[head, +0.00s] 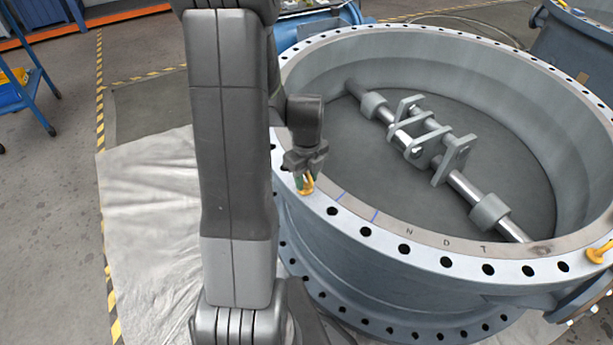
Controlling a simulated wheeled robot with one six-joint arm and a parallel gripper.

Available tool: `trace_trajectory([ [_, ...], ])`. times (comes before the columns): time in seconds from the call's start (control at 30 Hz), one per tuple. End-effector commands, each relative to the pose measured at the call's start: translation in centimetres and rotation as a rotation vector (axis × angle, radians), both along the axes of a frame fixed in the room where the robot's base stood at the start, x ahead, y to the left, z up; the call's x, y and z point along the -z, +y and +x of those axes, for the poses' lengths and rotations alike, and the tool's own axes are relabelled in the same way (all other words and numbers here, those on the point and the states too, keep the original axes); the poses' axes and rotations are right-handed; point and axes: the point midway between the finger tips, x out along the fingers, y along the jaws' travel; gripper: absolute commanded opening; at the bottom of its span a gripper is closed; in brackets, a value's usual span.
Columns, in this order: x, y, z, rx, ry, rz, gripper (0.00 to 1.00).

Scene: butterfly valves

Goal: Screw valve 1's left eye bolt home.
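Valve 1 is the large grey ring-shaped valve body (345,262) lying flat, with a row of bolt holes around its top flange. A yellow eye bolt (307,188) stands on the flange at its left, directly under my gripper (303,180). My gripper points down, with a greenish fingertip right beside the eye. The picture is too small to show whether the fingers are closed on it. The eye bolt's shank and its hole are hidden, so its depth cannot be told. A second yellow eye bolt (599,252) is on the flange at the right edge.
A shaft with brackets (430,145) crosses the valve's open middle. Letters are marked on the front flange. A pale sheet (150,220) lies under the valve on the left. Other blue-grey valve parts (575,45) stand behind. A blue trolley (30,85) is at far left.

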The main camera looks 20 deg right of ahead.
Motion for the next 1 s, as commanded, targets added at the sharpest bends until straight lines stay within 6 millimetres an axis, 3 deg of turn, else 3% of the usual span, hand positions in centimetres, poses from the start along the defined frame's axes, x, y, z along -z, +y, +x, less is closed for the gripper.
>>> trace_trajectory([
  [0.13,-0.6,0.0,0.0,0.0,0.0,0.0,0.34],
  [0.27,-2.4,0.0,0.0,0.0,-0.003,-0.001,0.34],
  [0.7,-11.8,0.0,0.0,0.0,-0.004,-0.002,0.34],
  [1.0,-13.8,0.0,0.0,0.0,0.0,0.0,0.34],
])
